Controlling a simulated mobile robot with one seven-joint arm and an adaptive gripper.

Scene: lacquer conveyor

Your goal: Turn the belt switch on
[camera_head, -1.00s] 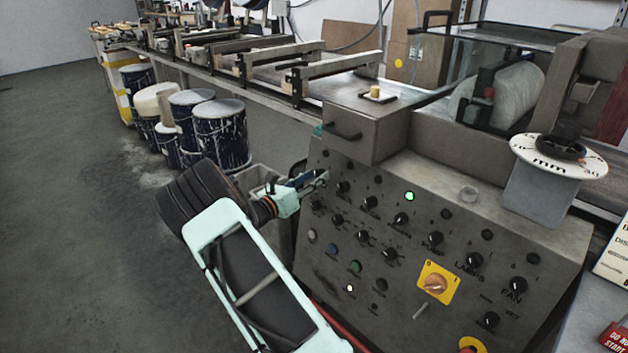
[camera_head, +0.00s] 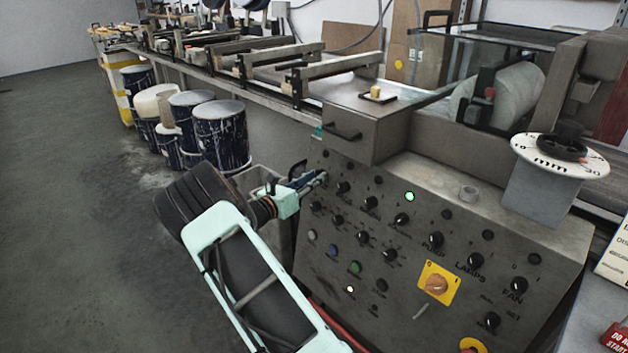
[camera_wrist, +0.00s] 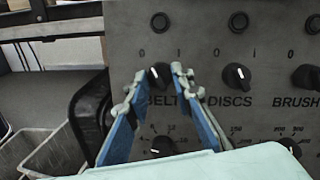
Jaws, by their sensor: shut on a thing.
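The belt switch (camera_wrist: 158,77) is a small black knob with a white mark, above the word BELT on the grey control panel. My gripper (camera_wrist: 164,75) is shut on it, with one blue-and-grey finger on each side of the knob. Its white mark leans up and to the left, toward the 0. In the head view my gripper (camera_head: 321,178) reaches the panel's upper left edge, and its fingers hide the belt switch there.
The discs switch (camera_wrist: 236,77) is close to the right of my fingers, and a dial (camera_wrist: 163,146) is below them. The panel (camera_head: 330,270) carries several other knobs, a lit green lamp (camera_head: 409,196) and a yellow-backed orange switch (camera_head: 437,284). A grey bin (camera_head: 258,178) stands at left.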

